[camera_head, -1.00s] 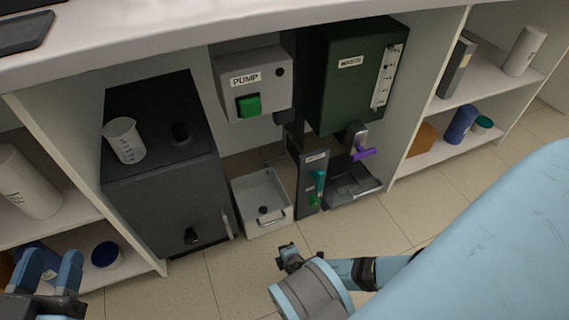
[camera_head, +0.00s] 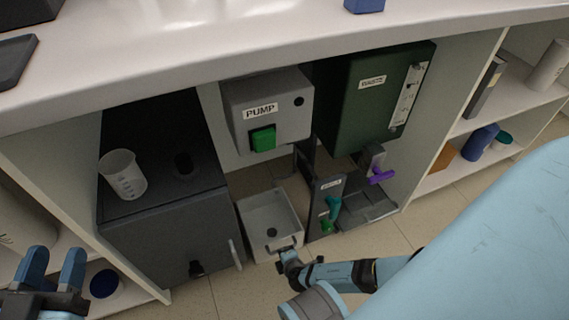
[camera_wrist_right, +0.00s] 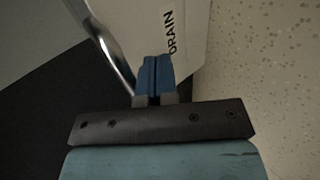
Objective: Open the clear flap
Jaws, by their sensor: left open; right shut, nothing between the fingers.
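I cannot clearly make out a clear flap in either view. The pale drain bin (camera_head: 284,224), with a dark round spot inside and a bar handle at its front, stands on the floor under the pump box. My right gripper (camera_head: 284,257) is at the front of this bin, by its handle. In the right wrist view the right gripper (camera_wrist_right: 154,75) is shut and empty, in front of the bin's white face (camera_wrist_right: 150,20) marked DRAIN; the metal handle (camera_wrist_right: 108,45) passes left of the fingers. My left gripper (camera_head: 53,264) is open and empty at the lower left.
The grey pump box (camera_head: 283,120) has a green button. Right of it hangs a dark green box (camera_head: 360,115). A panel with teal and green levers (camera_head: 327,195) and a purple lever (camera_head: 381,176) stand below. A dark cabinet (camera_head: 160,225) holds a beaker (camera_head: 123,176).

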